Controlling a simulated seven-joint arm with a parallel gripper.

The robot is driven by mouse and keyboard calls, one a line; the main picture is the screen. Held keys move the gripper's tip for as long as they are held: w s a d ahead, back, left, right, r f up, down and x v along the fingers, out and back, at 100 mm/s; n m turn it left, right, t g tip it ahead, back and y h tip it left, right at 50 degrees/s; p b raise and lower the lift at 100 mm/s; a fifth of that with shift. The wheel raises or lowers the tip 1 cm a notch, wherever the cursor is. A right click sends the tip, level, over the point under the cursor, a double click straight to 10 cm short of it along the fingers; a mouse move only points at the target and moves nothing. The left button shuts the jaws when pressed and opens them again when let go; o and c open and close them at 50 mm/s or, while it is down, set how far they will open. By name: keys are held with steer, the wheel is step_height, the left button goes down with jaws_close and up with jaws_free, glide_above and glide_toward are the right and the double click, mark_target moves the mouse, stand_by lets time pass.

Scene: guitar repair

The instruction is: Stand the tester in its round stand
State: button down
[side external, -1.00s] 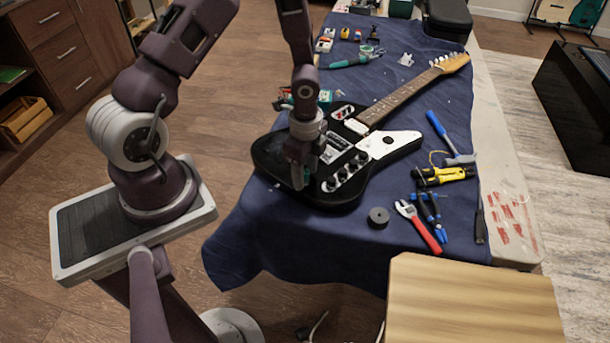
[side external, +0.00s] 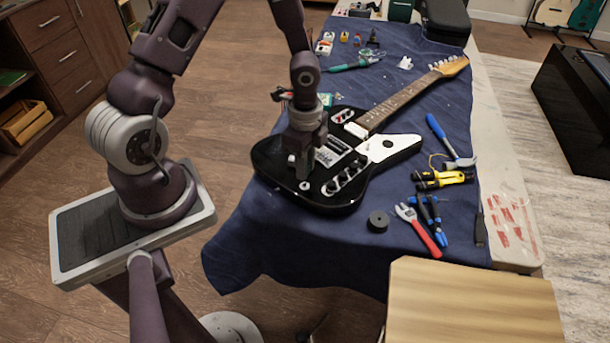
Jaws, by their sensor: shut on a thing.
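My gripper (side external: 301,172) points down over the lower left part of the black guitar body, beside its knobs. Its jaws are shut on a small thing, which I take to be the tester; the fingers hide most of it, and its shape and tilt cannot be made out. The round stand (side external: 378,222) is a short dark grey disc with a hole in its top. It sits upright on the blue cloth, in front of the guitar and to the right of my gripper. Nothing shows in its hole.
The black guitar (side external: 270,160) lies across the blue cloth (side external: 300,235). A red-handled wrench (side external: 425,236), blue pliers (side external: 428,208), a yellow and black tool (side external: 440,179) and a hammer (side external: 442,130) lie right of the stand. The cloth left of the stand is clear.

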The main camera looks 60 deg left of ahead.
steer(key=shift+r, duration=5.1)
steer(key=shift+w+d+f, duration=1.75)
steer(key=shift+d+f, duration=0.55)
steer(key=shift+d, duration=0.45)
steer(key=shift+w+d+f, duration=1.75)
steer(key=shift+d+f, duration=0.6)
steer(key=shift+d, duration=0.35)
steer(key=shift+w+d+f, duration=1.75)
steer(key=shift+d+f, duration=0.55)
steer(key=shift+d, duration=0.45)
steer(key=shift+f, duration=1.4)
steer(key=c, duration=0.7)
jaws_free()
steer(key=shift+c, duration=0.2)
